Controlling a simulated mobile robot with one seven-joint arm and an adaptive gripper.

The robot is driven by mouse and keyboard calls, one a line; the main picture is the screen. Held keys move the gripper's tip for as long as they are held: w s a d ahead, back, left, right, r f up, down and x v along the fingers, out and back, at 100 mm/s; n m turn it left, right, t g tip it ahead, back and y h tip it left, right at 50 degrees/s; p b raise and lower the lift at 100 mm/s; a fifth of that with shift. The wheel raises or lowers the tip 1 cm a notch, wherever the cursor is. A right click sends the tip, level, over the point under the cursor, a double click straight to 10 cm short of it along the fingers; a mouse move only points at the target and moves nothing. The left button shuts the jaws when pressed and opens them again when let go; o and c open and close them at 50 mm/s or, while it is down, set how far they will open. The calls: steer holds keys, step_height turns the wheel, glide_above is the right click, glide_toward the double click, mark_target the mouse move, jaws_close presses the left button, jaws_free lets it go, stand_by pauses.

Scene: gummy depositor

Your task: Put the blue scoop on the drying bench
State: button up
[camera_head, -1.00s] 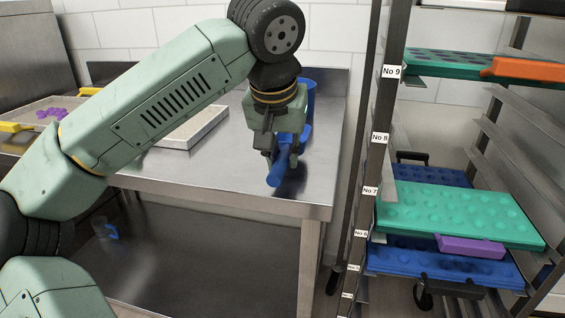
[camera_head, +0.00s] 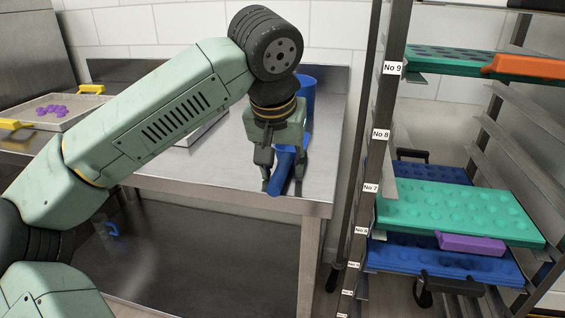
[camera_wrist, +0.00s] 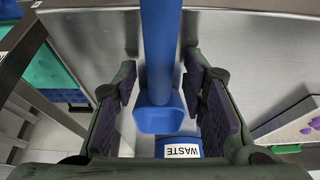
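The blue scoop (camera_head: 284,168) is at the front right of the steel bench (camera_head: 222,172), its handle toward the front edge. My gripper (camera_head: 281,187) is low over the bench, with one finger on each side of the scoop. In the wrist view the scoop (camera_wrist: 158,117) lies between the finger pads, its handle running up the picture. A gap shows between the pads and the handle, so my gripper (camera_wrist: 160,88) looks open around it. My gripper hides part of the scoop in the head view. Whether the scoop rests flat is hard to tell.
A blue container (camera_head: 308,92) stands behind my gripper; its WASTE label (camera_wrist: 182,150) shows in the wrist view. A rack with green trays (camera_head: 455,208) stands close on the right. A tray with purple pieces (camera_head: 72,106) is at the left. A jug (camera_head: 108,228) sits on the lower shelf.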

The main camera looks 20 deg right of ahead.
steer(key=v, duration=1.2)
steer(key=shift+r+p, duration=0.2)
steer(key=shift+p, duration=0.1)
